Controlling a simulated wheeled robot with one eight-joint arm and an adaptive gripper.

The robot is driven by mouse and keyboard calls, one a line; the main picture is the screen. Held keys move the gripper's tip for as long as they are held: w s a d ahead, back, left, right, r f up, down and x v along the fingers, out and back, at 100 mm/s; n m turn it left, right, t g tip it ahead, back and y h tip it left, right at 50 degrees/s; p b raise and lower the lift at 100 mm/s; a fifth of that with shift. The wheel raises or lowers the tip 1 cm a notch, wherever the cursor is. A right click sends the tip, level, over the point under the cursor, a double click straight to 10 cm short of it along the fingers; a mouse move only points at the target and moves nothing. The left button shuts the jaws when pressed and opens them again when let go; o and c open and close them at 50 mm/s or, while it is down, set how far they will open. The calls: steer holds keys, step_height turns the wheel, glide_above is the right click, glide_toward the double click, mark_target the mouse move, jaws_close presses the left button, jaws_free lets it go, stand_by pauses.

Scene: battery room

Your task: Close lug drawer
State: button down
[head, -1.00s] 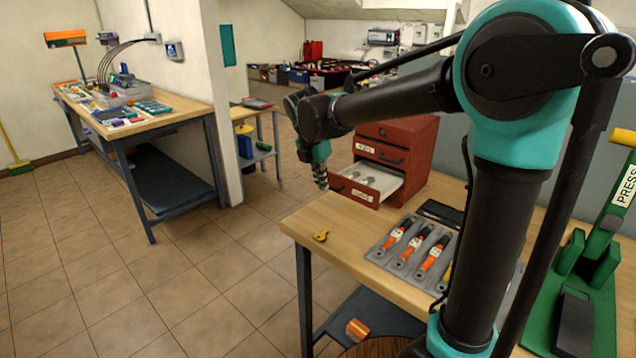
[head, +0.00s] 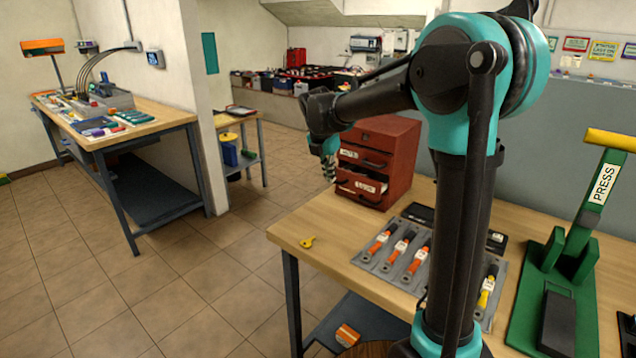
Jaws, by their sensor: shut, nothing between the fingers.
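The red drawer cabinet (head: 400,150) stands on the wooden workbench. Its bottom lug drawer (head: 362,197) has a white label on the front. Only a thin pale strip of its inside shows above the front, so it looks pushed nearly all the way in. My gripper (head: 329,175) is small in the head view, pointing down at the left front of the cabinet, close to the drawer front. Its fingers are together and hold nothing. Whether they touch the drawer front I cannot tell.
A tool mat (head: 365,262) with orange-handled tools lies in front of the cabinet. A yellow key-like item (head: 308,242) lies near the bench's left edge. A green press (head: 565,260) stands at right. The floor left of the bench is clear.

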steer(key=shift+w+d, duration=0.85)
steer(key=shift+w, duration=0.25)
steer(key=shift+w+d, duration=0.8)
steer(key=shift+w, duration=0.25)
